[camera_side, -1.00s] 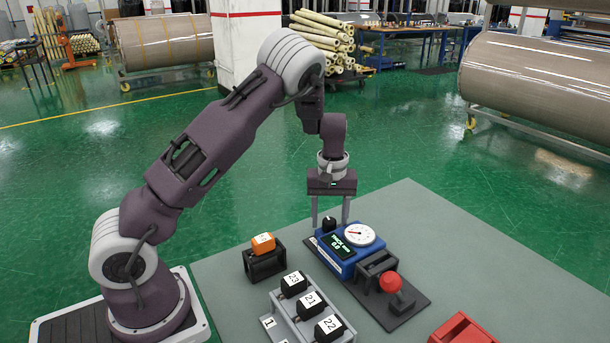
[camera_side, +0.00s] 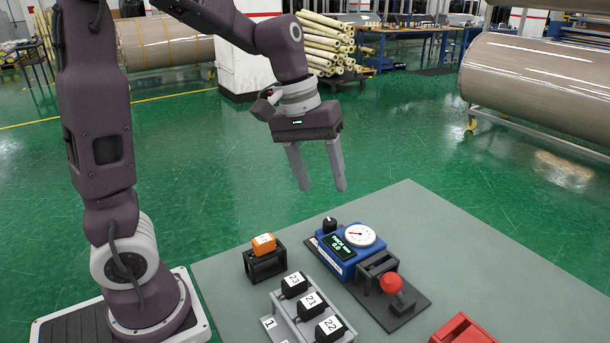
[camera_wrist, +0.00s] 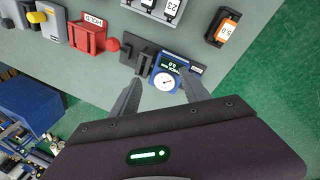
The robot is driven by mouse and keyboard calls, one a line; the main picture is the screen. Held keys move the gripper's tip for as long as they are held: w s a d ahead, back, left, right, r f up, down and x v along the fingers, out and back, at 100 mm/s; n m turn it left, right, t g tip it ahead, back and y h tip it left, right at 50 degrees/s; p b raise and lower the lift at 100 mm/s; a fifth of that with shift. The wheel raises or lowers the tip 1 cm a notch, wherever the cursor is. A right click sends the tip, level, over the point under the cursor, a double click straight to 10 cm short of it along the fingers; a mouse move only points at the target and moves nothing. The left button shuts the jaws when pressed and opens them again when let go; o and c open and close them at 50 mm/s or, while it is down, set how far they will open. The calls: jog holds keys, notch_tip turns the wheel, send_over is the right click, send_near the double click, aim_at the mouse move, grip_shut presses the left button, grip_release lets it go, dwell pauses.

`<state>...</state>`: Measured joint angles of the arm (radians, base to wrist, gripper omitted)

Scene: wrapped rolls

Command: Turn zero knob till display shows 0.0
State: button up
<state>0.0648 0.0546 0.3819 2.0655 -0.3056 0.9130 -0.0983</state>
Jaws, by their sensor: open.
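The blue gauge unit (camera_side: 347,262) stands on a dark base plate on the grey table. Its small green-lit display (camera_side: 337,244) appears to read 0.0, though the digits are tiny. A round white dial (camera_side: 359,235) sits beside the display. The black zero knob (camera_side: 329,224) with a white mark is at the unit's back left corner. My gripper (camera_side: 322,188) is open and empty, raised above and behind the knob, touching nothing. In the wrist view the gauge unit (camera_wrist: 168,73) shows between my spread fingers; the knob is not clearly seen there.
A fixture with a red-knobbed lever (camera_side: 390,284) adjoins the gauge. An orange-topped block sits in a black holder (camera_side: 266,265) to the left. A rack holds black numbered blocks (camera_side: 311,304) in front. A red bin (camera_side: 463,330) is at front right. The table's right side is clear.

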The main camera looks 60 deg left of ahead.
jog(key=shift+m+t, duration=0.3)
jog(key=shift+m, duration=0.6)
jog(key=s, duration=0.1)
jog(key=s+d+r, duration=0.1)
jog(key=s, duration=0.1)
jog(key=s+d+r, duration=0.1)
jog(key=shift+s+r, duration=0.2)
jog(key=shift+s, duration=0.05)
jog(key=shift+d, duration=0.1)
jog(key=s+d+m+t+y, duration=0.2)
jog(key=s+m, duration=0.3)
jog(key=s, duration=0.8)
jog(key=shift+d+t, duration=0.15)
jog(key=shift+t, duration=0.25)
jog(key=shift+r, duration=0.1)
jog(key=shift+c, duration=0.4)
